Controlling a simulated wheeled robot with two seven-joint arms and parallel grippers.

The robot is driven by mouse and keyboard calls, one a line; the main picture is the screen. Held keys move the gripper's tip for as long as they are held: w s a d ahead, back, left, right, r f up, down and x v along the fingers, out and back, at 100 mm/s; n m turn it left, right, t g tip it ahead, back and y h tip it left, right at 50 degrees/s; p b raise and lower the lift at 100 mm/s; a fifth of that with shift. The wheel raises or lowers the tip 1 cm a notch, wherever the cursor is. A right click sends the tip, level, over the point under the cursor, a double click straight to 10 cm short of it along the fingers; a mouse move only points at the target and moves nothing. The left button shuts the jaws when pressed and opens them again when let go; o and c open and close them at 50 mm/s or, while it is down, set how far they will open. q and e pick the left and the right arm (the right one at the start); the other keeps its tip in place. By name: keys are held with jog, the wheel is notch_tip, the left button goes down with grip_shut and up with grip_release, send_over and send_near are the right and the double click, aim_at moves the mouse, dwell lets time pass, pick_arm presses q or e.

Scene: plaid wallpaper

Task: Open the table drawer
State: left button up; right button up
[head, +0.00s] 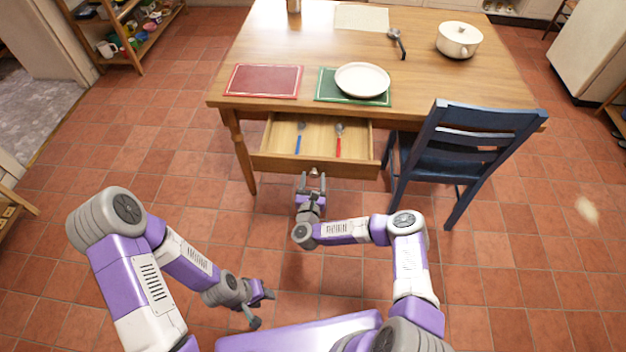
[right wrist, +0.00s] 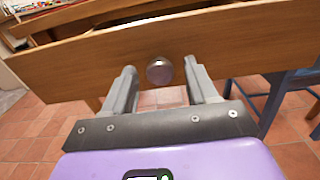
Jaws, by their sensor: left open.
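The wooden table (head: 290,30) has its drawer (head: 268,160) pulled out toward me, with its inside showing. A blue-handled utensil (head: 298,140) and a red-handled utensil (head: 338,142) lie in it. The round metal knob (right wrist: 160,70) is on the middle of the drawer front and also shows in the head view (head: 315,171). My right gripper (head: 311,183) is at the knob, its fingers apart with a gap on each side of it. Whether the knob is between the tips or just beyond them is unclear. My left gripper (head: 262,308) is open and empty, low over the floor.
A blue chair (head: 470,150) stands close to the right of the drawer. On the table are a red placemat (head: 264,80), a white plate (head: 362,79) on a green placemat (head: 325,88), a white pot (head: 459,40) and a ladle (head: 398,42).

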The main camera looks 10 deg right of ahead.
jog(key=p+v, duration=0.1)
jog(key=v, duration=0.6)
jog(key=shift+s+p, duration=0.3)
jog(key=shift+p, duration=0.1)
jog(key=shift+a+r, duration=0.1)
jog(key=shift+a, duration=0.1)
jog(key=s+a+f+n+g+y+p, duration=0.15)
jog(key=s+a+n+g+y, duration=0.35)
jog(key=n, duration=0.6)
jog(key=s+a+f+n+g+y, duration=0.2)
jog(key=s+a+n+y, duration=0.3)
jog(key=n, duration=0.7)
jog(key=s+d+n+g, duration=0.5)
jog(key=s+n, duration=0.1)
jog(key=s, duration=0.2)
jog(key=s+d+n+g, duration=0.5)
jog(key=s+n, duration=0.2)
jog(key=s, duration=0.1)
jog(key=shift+s+d+r+n+h+p, duration=0.25)
jog(key=shift+r+n+h+p, duration=0.05)
jog(key=shift+r+h, duration=0.15)
